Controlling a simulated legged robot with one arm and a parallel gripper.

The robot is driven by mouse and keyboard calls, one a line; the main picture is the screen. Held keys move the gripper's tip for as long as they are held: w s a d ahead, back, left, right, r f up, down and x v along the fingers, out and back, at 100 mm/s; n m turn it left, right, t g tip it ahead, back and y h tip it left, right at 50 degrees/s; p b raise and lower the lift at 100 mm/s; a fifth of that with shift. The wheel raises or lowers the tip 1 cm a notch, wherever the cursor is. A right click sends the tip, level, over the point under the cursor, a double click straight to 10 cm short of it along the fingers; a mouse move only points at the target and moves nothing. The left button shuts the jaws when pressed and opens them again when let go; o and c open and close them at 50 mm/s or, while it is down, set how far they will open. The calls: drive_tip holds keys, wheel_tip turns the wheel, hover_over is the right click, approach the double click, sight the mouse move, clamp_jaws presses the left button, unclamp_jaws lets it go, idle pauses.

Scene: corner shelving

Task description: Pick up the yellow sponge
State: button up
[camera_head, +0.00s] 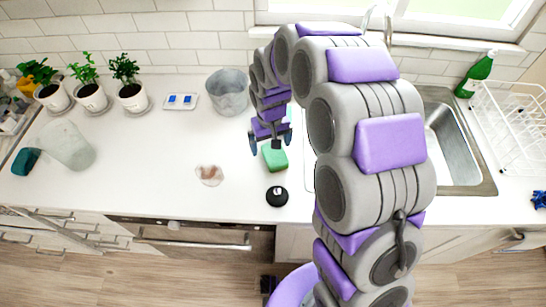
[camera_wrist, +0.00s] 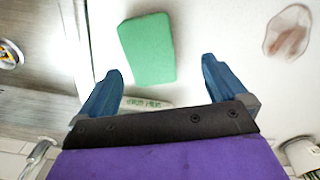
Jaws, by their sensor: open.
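No clearly yellow sponge shows. A green block that looks like a sponge (camera_head: 274,157) lies on the white counter, left of the sink. It also shows in the wrist view (camera_wrist: 147,48), tilted slightly, beyond my fingertips. My gripper (camera_head: 270,140) is open and empty, pointing down close above the green sponge. In the wrist view my gripper (camera_wrist: 160,78) has its two blue fingers spread wide, with the sponge ahead of the gap and not between them. Part of my arm covers the counter to the right.
A black round object (camera_head: 277,196) sits near the counter's front edge. A grey bucket (camera_head: 228,92), potted plants (camera_head: 91,92) and a tipped clear container (camera_head: 68,145) stand left. The sink (camera_head: 447,140) and dish rack (camera_head: 510,115) are right.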

sight(275, 153)
drive_tip(key=shift+d+f, duration=0.25)
drive_tip(key=shift+f, duration=0.2)
drive_tip(key=f+b, duration=0.1)
drive_tip(key=f, duration=0.1)
drive_tip(key=d+f, duration=0.1)
drive_tip(key=f, duration=0.1)
drive_tip(key=shift+w+f+b, duration=0.15)
drive_tip(key=shift+b, duration=0.2)
drive_tip(key=shift+a+f, duration=0.1)
drive_tip(key=shift+f, duration=0.05)
drive_tip(key=shift+a, duration=0.15)
drive_tip(key=shift+c, duration=0.7)
drive_tip(key=shift+d, duration=0.2)
drive_tip(key=c, duration=0.6)
drive_tip(key=shift+a, duration=0.1)
drive_tip(key=c, duration=0.4)
drive_tip(key=shift+o, duration=0.2)
